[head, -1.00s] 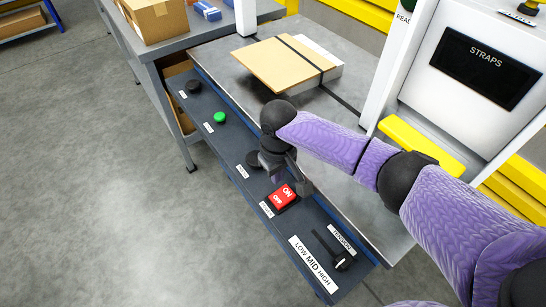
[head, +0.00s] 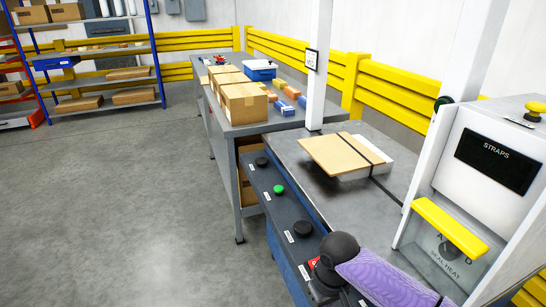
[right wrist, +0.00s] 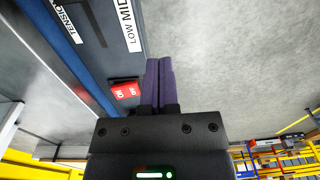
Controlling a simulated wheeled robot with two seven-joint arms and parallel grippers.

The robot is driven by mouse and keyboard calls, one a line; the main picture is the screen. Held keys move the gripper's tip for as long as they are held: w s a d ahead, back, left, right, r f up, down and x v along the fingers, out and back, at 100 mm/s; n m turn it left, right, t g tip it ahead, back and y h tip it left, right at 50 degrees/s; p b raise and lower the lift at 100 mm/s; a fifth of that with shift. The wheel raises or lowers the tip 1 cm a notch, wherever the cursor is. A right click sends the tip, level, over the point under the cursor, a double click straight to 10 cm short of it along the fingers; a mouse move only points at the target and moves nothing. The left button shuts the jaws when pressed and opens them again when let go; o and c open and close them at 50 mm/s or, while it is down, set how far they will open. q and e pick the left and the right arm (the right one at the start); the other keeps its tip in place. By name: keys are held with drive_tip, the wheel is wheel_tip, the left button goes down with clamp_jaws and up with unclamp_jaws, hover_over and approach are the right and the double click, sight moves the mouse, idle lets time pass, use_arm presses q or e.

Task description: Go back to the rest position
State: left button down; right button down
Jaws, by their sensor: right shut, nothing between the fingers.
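My right arm enters the head view from the bottom right, with its purple link and black wrist low in the picture. The wrist is over the front control panel and partly hides the red ON/OFF switch (head: 313,263). The fingers cannot be made out clearly there. In the right wrist view my right gripper (right wrist: 159,65) is shut and empty, its two purple fingers together. The red switch (right wrist: 125,90) shows beside the fingers, to their left, apart from them in the picture. My left gripper is in neither view.
The panel (head: 270,202) carries a green button (head: 279,189) and black knobs. A strapped flat cardboard piece (head: 346,153) lies on the metal table. The white STRAPS machine (head: 490,170) stands at right. Boxes (head: 244,103) stand on the bench behind. Open floor (head: 130,200) lies left.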

drive_tip(key=s+a+f+n+t+y, duration=0.1)
drive_tip(key=s+a+f+y, duration=0.15)
drive_tip(key=s+a, duration=0.55)
drive_tip(key=s+d+r+m+t+h, duration=0.2)
drive_tip(key=s+d+r+m+h, duration=0.15)
drive_tip(key=s+d, duration=0.95)
wheel_tip(320, 180, down, 20)
drive_tip(key=s+r+g, duration=0.1)
drive_tip(key=s, duration=0.1)
drive_tip(key=s+d+f+g, duration=0.1)
drive_tip(key=s+d+f, duration=0.2)
drive_tip(key=s+f, duration=0.7)
drive_tip(key=s, duration=0.3)
drive_tip(key=shift+n, duration=0.35)
